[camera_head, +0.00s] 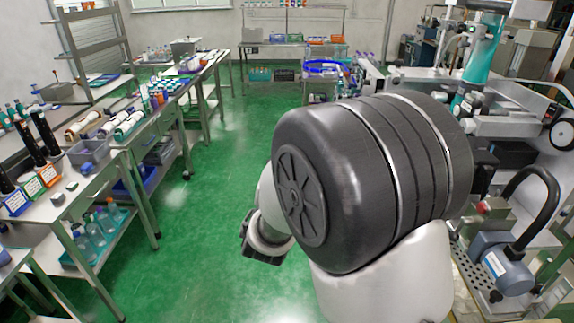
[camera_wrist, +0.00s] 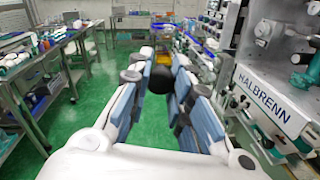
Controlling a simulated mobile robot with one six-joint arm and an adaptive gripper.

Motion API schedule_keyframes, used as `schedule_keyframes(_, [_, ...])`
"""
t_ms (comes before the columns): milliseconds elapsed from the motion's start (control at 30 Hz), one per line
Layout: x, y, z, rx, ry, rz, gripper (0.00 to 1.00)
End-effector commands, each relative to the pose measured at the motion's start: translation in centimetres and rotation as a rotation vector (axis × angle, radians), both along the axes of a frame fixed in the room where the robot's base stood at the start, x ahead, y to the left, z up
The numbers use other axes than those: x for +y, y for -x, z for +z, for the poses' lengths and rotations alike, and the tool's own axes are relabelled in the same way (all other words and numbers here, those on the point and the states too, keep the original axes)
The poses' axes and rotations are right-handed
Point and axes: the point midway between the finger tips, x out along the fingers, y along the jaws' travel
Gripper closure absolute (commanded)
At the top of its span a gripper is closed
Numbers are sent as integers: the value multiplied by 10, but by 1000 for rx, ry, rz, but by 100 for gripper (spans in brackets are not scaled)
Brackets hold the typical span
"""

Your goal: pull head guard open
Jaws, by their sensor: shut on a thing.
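In the wrist view, my gripper (camera_wrist: 165,88) has its two blue-padded fingers on either side of a dark rounded knob (camera_wrist: 158,80), held near the fingertips. What the knob is fixed to is hidden behind it and the fingers. The machine marked HALBRENN (camera_wrist: 270,95) stands just right of my gripper. In the head view, the machine (camera_head: 500,125) is at the right, partly covered by my arm. I cannot clearly make out the head guard as a separate panel or tell how far open it is. My gripper's fingertips are hidden in the head view.
In the head view, benches with bottles and trays (camera_head: 85,150) line the left side. A shelf unit (camera_head: 290,55) stands at the back. A blue motor with a black hose (camera_head: 505,262) is low at the right. The green floor (camera_head: 215,180) between is clear.

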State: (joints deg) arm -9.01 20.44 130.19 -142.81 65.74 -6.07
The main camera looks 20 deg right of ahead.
Motion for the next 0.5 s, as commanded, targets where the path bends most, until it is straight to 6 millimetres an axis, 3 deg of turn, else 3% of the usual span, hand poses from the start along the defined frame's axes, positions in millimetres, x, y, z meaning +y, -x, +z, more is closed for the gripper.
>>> schedule_keyframes(233, [0,-1,6,-13,3,0,100])
schedule_keyframes(267, [0,-1,6,-13,3,0,79])
schedule_keyframes(500, [2,1,6,-14,3,2,63])
